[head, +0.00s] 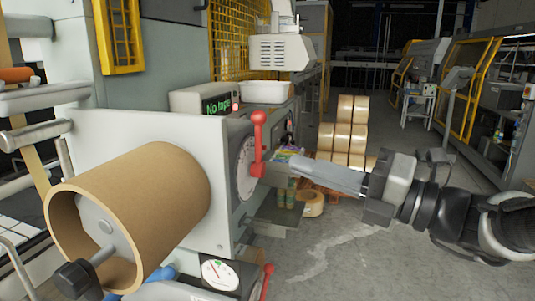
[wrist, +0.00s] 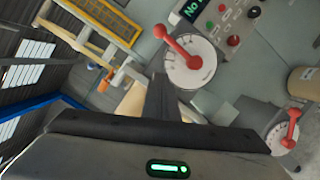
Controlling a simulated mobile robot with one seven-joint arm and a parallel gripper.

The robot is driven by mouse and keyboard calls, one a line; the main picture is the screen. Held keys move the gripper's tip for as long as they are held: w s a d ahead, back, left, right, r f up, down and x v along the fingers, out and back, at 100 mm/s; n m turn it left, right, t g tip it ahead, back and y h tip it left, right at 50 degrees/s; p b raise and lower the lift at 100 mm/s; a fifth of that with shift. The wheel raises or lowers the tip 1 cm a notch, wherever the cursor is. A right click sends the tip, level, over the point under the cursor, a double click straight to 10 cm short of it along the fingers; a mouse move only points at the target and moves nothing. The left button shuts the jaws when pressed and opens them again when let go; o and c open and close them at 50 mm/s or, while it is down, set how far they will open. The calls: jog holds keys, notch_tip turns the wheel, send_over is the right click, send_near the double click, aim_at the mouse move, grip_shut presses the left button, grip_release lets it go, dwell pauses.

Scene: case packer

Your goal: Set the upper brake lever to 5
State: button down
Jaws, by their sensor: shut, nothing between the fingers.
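The upper brake lever (head: 258,145) is red with a ball knob and stands upright in the head view. Its round pale dial (head: 244,168) is mounted on the grey machine panel; I cannot read its numbers. In the wrist view the upper lever (wrist: 178,45) slants across its dial (wrist: 192,72). My gripper (head: 290,167) is shut and empty, its fingers pointing at the lever's lower end from the right. In the wrist view the fingertips (wrist: 160,80) lie beside the dial; I cannot tell whether they touch.
A lower red lever (head: 267,280) with a second dial (head: 219,273) sits below. A big cardboard roll (head: 130,215) juts out at the left. A "No tape" display box (head: 204,101) and a white tray (head: 267,92) are above. Tape rolls (head: 345,140) are stacked behind. Floor at the right is open.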

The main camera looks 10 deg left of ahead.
aim_at(258, 142)
jog(key=shift+m, duration=0.5)
jog(key=x, duration=0.5)
jog(key=r+b+x, duration=0.1)
jog(key=x, duration=0.2)
jog(key=shift+s+a+r, duration=0.1)
jog(key=shift+s+a, duration=0.2)
jog(key=w, duration=0.1)
jog(key=w+r, duration=0.1)
jog(key=w, duration=0.2)
jog(key=shift+r, duration=0.4)
jog(key=shift+r, duration=0.1)
